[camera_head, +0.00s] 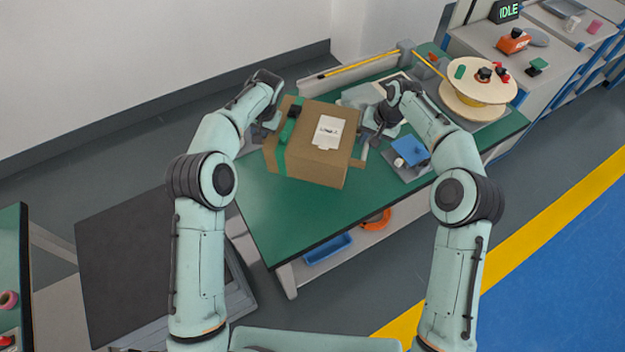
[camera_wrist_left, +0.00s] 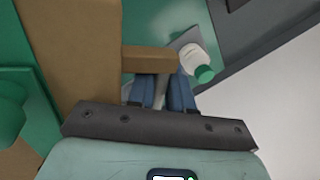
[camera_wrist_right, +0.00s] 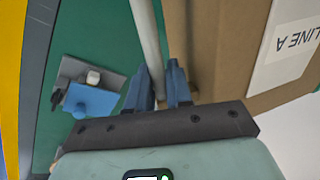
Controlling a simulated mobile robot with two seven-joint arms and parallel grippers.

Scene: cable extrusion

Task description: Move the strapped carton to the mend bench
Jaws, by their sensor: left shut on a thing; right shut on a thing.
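The strapped carton (camera_head: 315,155) is a brown box with a green strap and a white label; it overlaps a green-topped bench (camera_head: 310,220) in the head view. I cannot tell whether it touches the top. My left gripper (camera_head: 268,122) is shut on the carton's left side; in the left wrist view its blue fingers (camera_wrist_left: 162,85) are at a brown tab (camera_wrist_left: 150,59). My right gripper (camera_head: 373,134) is shut on the carton's right side; in the right wrist view its fingers (camera_wrist_right: 160,82) are beside the carton wall, and their grip is partly hidden.
A blue part on a grey plate (camera_head: 408,152) lies right of the carton, and a cable reel (camera_head: 478,82) stands at the back right. A white bottle with a green cap (camera_wrist_left: 196,62) is near my left fingers. The bench's front is clear.

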